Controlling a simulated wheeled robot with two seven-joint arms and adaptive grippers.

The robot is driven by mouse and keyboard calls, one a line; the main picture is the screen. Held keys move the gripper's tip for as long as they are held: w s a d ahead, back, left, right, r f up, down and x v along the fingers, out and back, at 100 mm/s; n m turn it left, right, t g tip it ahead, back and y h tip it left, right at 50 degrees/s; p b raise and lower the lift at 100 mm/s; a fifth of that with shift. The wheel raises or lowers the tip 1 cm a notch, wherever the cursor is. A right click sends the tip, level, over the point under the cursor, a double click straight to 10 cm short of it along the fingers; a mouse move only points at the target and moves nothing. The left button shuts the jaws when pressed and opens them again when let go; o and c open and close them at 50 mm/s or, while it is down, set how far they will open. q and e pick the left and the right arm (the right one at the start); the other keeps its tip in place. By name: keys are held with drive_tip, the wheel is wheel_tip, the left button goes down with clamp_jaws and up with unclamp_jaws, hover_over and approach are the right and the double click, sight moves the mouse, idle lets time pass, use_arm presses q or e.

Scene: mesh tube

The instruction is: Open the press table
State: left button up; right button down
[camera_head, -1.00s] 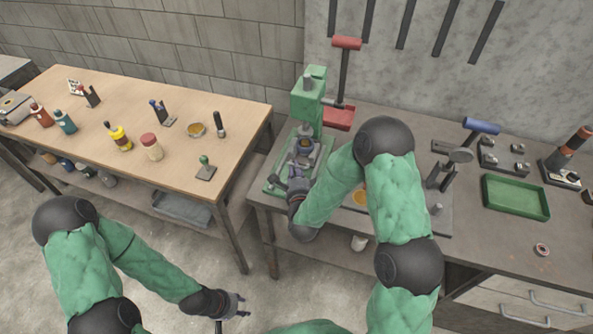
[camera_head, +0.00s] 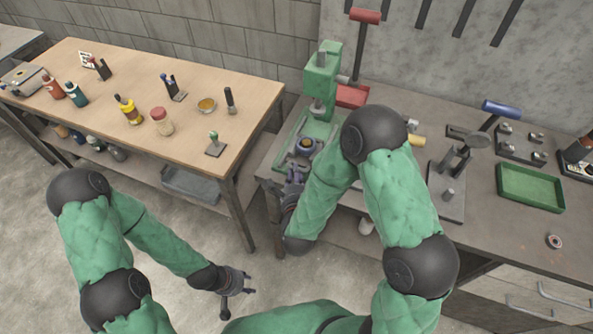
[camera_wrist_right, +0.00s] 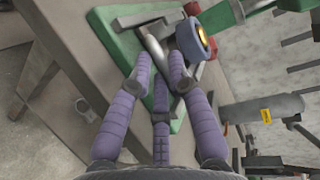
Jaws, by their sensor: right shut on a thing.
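The green press (camera_head: 321,78) stands on the bench at the back left. Its green base plate (camera_head: 283,158) extends forward to the bench's front edge. The press table, a dark round piece with a yellowish centre (camera_head: 305,146), sits in front of the press column, out from under the head. It also shows in the right wrist view (camera_wrist_right: 198,40). My right gripper (camera_head: 293,178) is at the front of the base, shut on a grey metal bar (camera_wrist_right: 153,42) joined to the press table. My left gripper (camera_head: 238,283) hangs open and empty over the floor.
A red-handled lever (camera_head: 365,16) rises beside the press. A wooden table (camera_head: 135,95) with bottles stands left, across a gap.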

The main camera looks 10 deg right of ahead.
drive_tip(key=c, duration=1.4)
unclamp_jaws()
drive_tip(key=v, duration=1.2)
wheel_tip(320, 180, down, 21)
drive_tip(key=s+n+g+y, duration=0.3)
drive_tip(key=n+g+y, duration=0.2)
drive_tip(key=n+g, duration=0.6)
drive_tip(key=s+f+n+g, duration=0.1)
drive_tip(key=s+f+n, duration=0.1)
drive_tip(key=s+f+n+g+y, duration=0.1)
drive_tip(key=s+f+n, duration=0.1)
drive_tip(key=s+n, duration=0.1)
drive_tip(key=s+f+n+g+y, duration=0.1)
drive_tip(key=s+f+n+g, duration=0.1)
drive_tip(key=shift+s+d+n, duration=0.15)
drive_tip(key=shift+s+n, duration=0.1)
drive_tip(key=shift+n, duration=0.15)
